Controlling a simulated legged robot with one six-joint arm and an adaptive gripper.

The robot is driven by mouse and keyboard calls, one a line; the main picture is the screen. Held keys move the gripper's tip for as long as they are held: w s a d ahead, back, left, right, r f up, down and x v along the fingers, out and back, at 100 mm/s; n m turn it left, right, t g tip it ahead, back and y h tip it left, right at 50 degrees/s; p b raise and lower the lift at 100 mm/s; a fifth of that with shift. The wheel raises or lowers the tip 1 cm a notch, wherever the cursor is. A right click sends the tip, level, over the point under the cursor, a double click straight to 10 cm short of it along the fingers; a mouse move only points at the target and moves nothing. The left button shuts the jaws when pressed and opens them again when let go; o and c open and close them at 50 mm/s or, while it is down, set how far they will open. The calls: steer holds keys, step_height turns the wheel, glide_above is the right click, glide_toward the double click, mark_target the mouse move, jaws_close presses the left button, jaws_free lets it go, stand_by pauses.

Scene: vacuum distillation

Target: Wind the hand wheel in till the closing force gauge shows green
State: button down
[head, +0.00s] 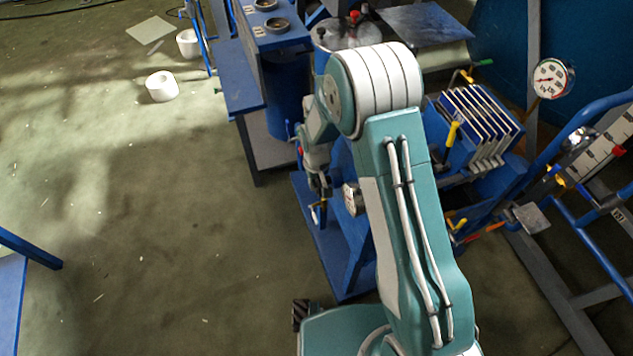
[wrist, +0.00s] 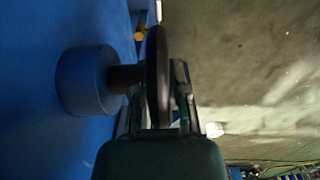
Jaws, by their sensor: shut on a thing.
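In the wrist view the hand wheel (wrist: 157,62) is a dark disc seen nearly edge-on. A short dark shaft (wrist: 122,78) joins it to a round blue hub (wrist: 84,80) on a blue wall. My gripper (wrist: 158,88) has one finger on each side of the wheel's rim and is shut on it. In the head view my gripper (head: 318,190) is low beside the blue stand, and the wheel is hard to make out there. A small pale dial (head: 352,199) sits just right of it, partly behind my arm. Its reading is too small to tell.
Blue rails (head: 590,225) and a blue bench (head: 238,85) flank my arm.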

steer(key=shift+s+f+t+y, duration=0.1)
steer(key=shift+t+y, duration=0.25)
steer(key=shift+t, duration=0.7)
steer(key=shift+s+t+y, duration=0.1)
steer(key=shift+t+y, duration=0.25)
steer(key=shift+t, duration=0.7)
steer(key=c, duration=0.6)
jaws_free()
steer(key=shift+c, duration=0.2)
steer(key=shift+w, duration=0.1)
